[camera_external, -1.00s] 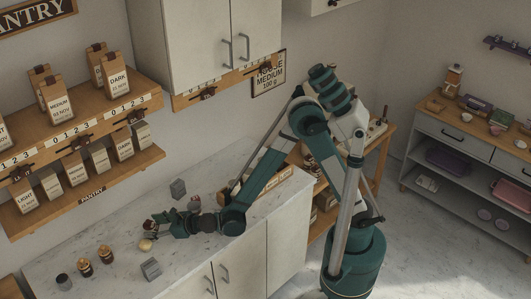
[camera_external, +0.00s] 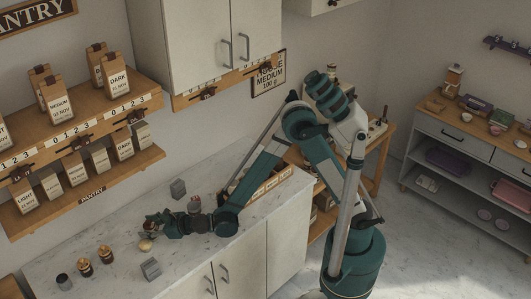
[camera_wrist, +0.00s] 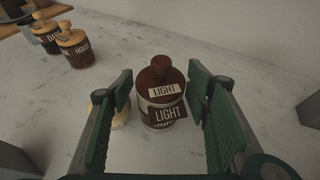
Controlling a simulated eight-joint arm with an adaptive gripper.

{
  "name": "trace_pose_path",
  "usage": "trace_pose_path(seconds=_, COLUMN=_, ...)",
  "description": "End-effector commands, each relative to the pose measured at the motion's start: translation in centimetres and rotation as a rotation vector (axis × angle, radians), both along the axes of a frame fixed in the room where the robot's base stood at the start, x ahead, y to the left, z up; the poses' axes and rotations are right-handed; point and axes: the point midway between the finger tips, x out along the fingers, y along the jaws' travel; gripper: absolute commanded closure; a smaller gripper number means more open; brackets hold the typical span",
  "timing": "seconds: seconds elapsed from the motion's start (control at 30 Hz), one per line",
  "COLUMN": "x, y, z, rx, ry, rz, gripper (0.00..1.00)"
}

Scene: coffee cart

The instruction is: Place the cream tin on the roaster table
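In the wrist view a jar (camera_wrist: 161,104) with a pale body, dark brown knobbed lid and LIGHT labels stands upright between my fingers. A cream-coloured thing (camera_wrist: 122,117) is partly hidden behind the left finger; it shows as a small rounded shape on the counter in the external view (camera_external: 146,246). I cannot tell for sure which of the two is the cream tin. My gripper (camera_wrist: 162,92) is open around the LIGHT jar, with gaps on both sides; in the external view it is low over the counter (camera_external: 156,226). A wooden table (camera_external: 387,137), possibly the roaster table, stands behind my arm.
The DARK (camera_wrist: 45,36) and HOUSE (camera_wrist: 76,47) jars stand at the upper left of the wrist view. Grey blocks (camera_external: 178,189) (camera_external: 151,268) and a dark cup (camera_external: 64,282) are on the marble counter (camera_external: 110,238). Shelves of coffee bags (camera_external: 60,103) hang above it.

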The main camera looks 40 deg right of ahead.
Motion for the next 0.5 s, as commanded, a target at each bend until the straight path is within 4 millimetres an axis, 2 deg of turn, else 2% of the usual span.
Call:
trace_pose_path(seconds=0.03, x=0.0, y=0.0, z=0.0, rx=0.0, ry=0.0, rz=0.0, gripper=0.59)
trace_pose_path(seconds=0.2, x=0.0, y=0.0, z=0.0, rx=0.0, ry=0.0, rz=0.0, gripper=0.82)
trace_pose_path(seconds=0.27, x=-0.01, y=0.01, z=0.02, rx=0.0, ry=0.0, rz=0.0, gripper=0.85)
trace_pose_path(seconds=0.5, x=0.0, y=0.0, z=0.1, rx=0.0, ry=0.0, rz=0.0, gripper=0.85)
